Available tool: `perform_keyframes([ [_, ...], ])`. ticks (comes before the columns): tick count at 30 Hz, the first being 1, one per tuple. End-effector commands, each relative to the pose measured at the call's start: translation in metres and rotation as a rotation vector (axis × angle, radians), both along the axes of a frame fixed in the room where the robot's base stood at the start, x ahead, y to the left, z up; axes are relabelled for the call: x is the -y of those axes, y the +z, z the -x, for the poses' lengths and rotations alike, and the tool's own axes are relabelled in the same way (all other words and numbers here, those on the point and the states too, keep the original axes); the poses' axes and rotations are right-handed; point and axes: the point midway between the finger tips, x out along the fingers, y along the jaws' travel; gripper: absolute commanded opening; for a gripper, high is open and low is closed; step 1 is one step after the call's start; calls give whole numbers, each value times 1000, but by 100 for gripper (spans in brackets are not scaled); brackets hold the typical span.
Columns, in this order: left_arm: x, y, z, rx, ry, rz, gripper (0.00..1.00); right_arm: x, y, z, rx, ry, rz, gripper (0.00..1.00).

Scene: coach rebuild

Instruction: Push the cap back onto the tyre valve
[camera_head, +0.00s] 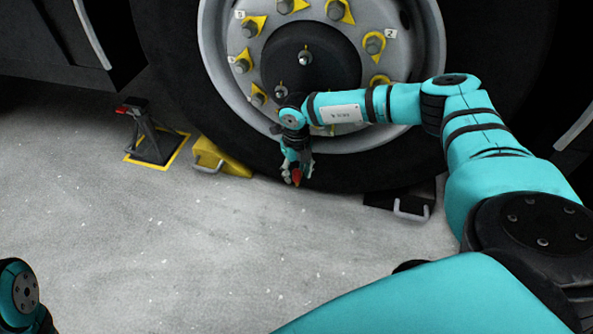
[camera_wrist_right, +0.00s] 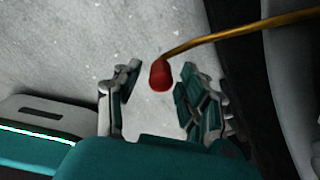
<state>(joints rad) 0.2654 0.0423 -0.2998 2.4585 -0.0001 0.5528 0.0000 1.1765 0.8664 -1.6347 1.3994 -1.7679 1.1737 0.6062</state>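The red cap (camera_wrist_right: 160,75) sits at the end of the bent brass valve stem (camera_wrist_right: 230,28) in the right wrist view. How far the cap is seated on the stem I cannot tell. My right gripper (camera_wrist_right: 158,88) is open, with one finger on each side of the cap and a gap showing on both sides. In the head view the right gripper (camera_head: 297,174) points down at the lower part of the tyre (camera_head: 370,172), with the red cap (camera_head: 296,178) at its fingertips. The stem is hidden there by my arm. My left gripper is out of view.
The wheel rim (camera_head: 425,60) has several nuts with yellow pointers. A yellow wheel chock (camera_head: 222,158) lies left of the tyre, near a black axle stand (camera_head: 150,135). A dark chock (camera_head: 405,202) lies at the right. The grey floor in front is clear.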

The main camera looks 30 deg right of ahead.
Motion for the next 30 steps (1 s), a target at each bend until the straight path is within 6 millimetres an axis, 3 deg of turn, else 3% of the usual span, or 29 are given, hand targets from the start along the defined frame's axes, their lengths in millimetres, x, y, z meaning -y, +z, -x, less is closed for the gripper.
perform_keyframes([
  [11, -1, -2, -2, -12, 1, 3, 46, 0, 5, 0, 1, 0, 0, 49],
  [14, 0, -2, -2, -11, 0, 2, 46, 1, 17, -1, 3, -1, 0, 49],
  [24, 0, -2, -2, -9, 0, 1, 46, 1, 87, -1, 3, -1, -1, 49],
  [30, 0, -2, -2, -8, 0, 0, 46, 1, 113, -1, 1, 0, 0, 49],
])
